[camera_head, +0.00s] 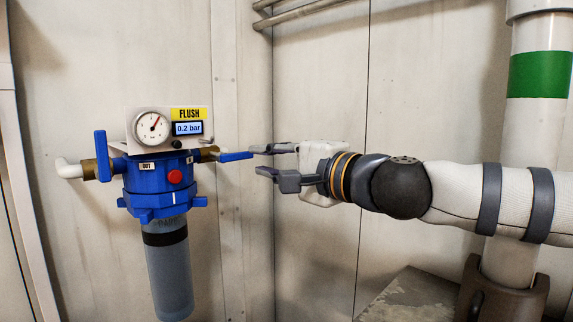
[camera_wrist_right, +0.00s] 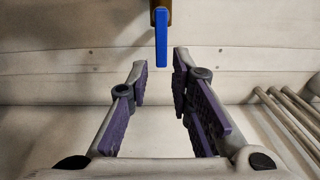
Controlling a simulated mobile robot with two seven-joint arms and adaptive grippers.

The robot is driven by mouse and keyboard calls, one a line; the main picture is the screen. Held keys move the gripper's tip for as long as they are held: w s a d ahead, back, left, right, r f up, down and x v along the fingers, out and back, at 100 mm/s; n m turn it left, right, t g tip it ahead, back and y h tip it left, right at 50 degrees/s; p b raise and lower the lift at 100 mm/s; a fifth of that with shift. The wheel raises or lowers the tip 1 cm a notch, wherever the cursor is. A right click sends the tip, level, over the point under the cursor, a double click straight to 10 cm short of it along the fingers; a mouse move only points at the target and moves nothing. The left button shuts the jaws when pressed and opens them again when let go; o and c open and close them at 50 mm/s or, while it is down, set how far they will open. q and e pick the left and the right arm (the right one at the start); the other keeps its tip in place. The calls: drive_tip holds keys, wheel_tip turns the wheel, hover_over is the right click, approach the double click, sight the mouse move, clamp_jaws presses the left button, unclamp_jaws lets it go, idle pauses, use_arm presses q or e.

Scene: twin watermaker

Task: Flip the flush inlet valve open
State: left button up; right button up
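The flush filter has a blue head (camera_head: 158,184) with a yellow FLUSH label (camera_head: 188,113), and it hangs on the wall at left. The inlet valve's blue handle (camera_head: 236,156) is on its right side and points right, roughly horizontal, from a brass fitting. It also shows in the right wrist view as a blue bar (camera_wrist_right: 161,42), ahead of the space between my fingers. My right gripper (camera_head: 258,161) is open and empty, with its fingertips just right of the handle's end, seemingly apart from it. My left gripper is not in view.
The outlet valve's blue handle (camera_head: 102,156) stands upright at left, by the OUT label. A gauge (camera_head: 152,126) and a 0.2 bar display (camera_head: 188,128) sit above the head. A red button (camera_head: 175,176) is on its front. A white pipe (camera_head: 538,90) stands at right.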

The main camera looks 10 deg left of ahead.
drive_tip(key=v, duration=0.7)
drive_tip(key=shift+s+d, duration=0.2)
